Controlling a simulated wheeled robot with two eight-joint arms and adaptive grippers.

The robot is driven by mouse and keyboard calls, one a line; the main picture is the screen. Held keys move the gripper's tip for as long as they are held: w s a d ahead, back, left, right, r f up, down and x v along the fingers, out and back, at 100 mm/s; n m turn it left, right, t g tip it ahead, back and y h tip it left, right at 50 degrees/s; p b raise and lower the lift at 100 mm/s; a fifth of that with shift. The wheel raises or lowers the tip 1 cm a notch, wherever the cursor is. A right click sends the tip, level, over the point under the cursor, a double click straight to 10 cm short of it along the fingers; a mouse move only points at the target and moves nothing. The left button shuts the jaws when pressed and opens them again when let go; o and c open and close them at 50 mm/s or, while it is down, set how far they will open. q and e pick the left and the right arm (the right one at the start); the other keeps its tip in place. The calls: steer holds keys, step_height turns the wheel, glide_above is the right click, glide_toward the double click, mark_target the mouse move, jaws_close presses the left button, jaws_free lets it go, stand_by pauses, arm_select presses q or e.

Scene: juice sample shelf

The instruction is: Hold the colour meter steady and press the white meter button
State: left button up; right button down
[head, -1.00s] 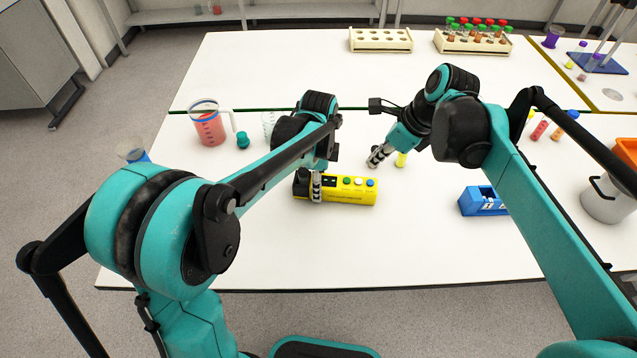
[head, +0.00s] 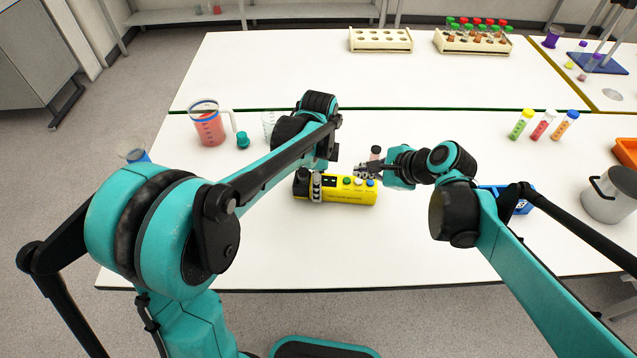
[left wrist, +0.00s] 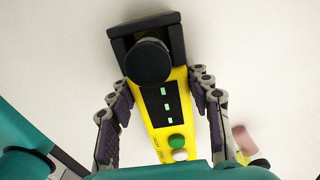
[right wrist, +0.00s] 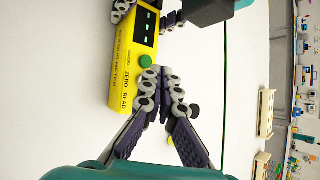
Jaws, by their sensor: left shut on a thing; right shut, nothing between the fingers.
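The yellow colour meter (head: 340,195) lies on the white table, with a green button, a white button (head: 358,181) and a blue button along its top. My left gripper (head: 316,187) is shut across the meter. In the left wrist view the meter (left wrist: 160,112) runs between its fingers, with a lit display, the green button (left wrist: 177,142) and part of the white one (left wrist: 179,154). My right gripper (head: 362,171) is shut and empty, with its tips at the meter's far edge by the buttons. In the right wrist view the tips (right wrist: 164,82) are beside the green button; contact cannot be told.
A small pinkish object (head: 375,152) stands just behind the right fingertips. A blue holder (head: 520,204) is partly behind my right arm. A red-filled jug (head: 208,125), capped vials (head: 543,125) and a grey pot (head: 608,193) stand farther off. The table in front of the meter is clear.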

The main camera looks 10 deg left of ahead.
mark_target(350, 180)
steer(key=shift+f, duration=1.3)
steer(key=shift+f, duration=0.1)
stand_by(0.3)
steer(key=shift+f, duration=0.35)
steer(key=shift+r, duration=0.45)
stand_by(0.3)
steer(key=shift+r, duration=3.05)
